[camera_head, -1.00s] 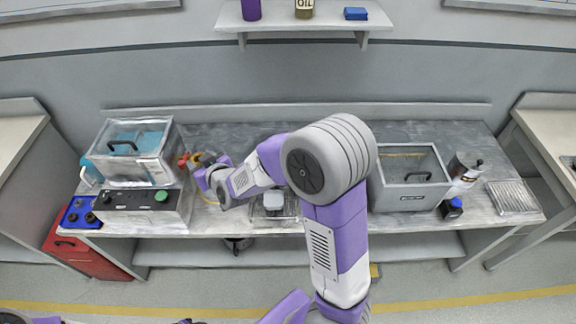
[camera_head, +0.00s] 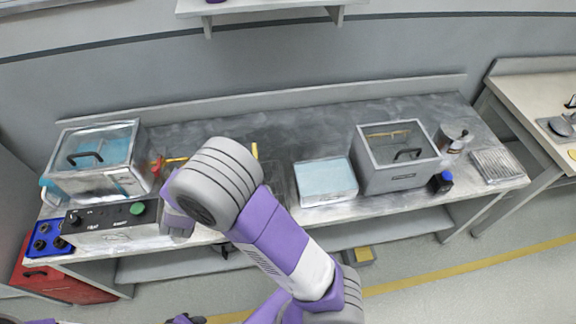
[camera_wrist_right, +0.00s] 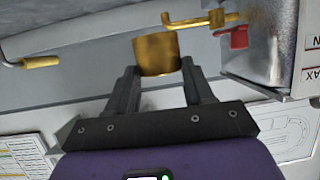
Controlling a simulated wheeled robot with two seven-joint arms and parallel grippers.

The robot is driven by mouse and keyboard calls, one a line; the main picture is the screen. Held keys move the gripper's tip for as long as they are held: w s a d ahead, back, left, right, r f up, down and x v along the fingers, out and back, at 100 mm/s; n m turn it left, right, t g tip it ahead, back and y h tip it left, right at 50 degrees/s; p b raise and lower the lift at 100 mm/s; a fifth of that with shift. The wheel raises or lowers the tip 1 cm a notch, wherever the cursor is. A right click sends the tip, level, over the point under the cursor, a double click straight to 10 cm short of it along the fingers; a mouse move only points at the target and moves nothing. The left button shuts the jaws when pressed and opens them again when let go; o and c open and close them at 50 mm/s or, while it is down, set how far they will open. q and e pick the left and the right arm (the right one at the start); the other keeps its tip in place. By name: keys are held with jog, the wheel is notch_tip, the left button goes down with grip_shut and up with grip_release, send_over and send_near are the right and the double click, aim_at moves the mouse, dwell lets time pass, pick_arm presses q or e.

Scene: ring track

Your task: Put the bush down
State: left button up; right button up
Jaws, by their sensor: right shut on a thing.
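The bush (camera_wrist_right: 158,54) is a short brass-coloured cylinder. In the right wrist view it sits between the fingertips of my right gripper (camera_wrist_right: 157,72), which is shut on it. In the head view my right arm rises from the bottom and its large grey joint covers the area around the gripper, so the bush cannot be made out there. What lies directly under the bush is unclear. A small dark part at the bottom edge of the head view may be my left gripper (camera_head: 186,319); its fingers cannot be read.
A clear-sided tank (camera_head: 98,160) and a control box (camera_head: 110,222) stand at the bench's left. A brass tap with a red part (camera_wrist_right: 236,38) is close right of the bush. A pale blue-topped tray (camera_head: 326,181) and a grey lidded box (camera_head: 398,180) stand further right.

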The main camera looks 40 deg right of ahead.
jog(key=shift+s+a+f+m+g+h+b, duration=0.4)
jog(key=shift+s+f+m+g+h+b, duration=0.55)
jog(key=shift+f, duration=2.15)
jog(key=shift+s+a+f+m+g+h+b, duration=0.55)
jog(key=shift+s+f+b, duration=0.7)
jog(key=shift+f, duration=1.8)
jog(key=shift+s+a+f+m+g+h+b, duration=0.2)
jog(key=shift+s+f+m+g+h+b, duration=0.65)
jog(key=shift+f, duration=2.25)
jog(key=shift+s+t+y, duration=0.25)
jog(key=shift+s+t, duration=0.1)
jog(key=shift+s, duration=0.1)
jog(key=shift+f, duration=0.2)
jog(key=o, duration=1.3)
jog(key=shift+o, duration=0.4)
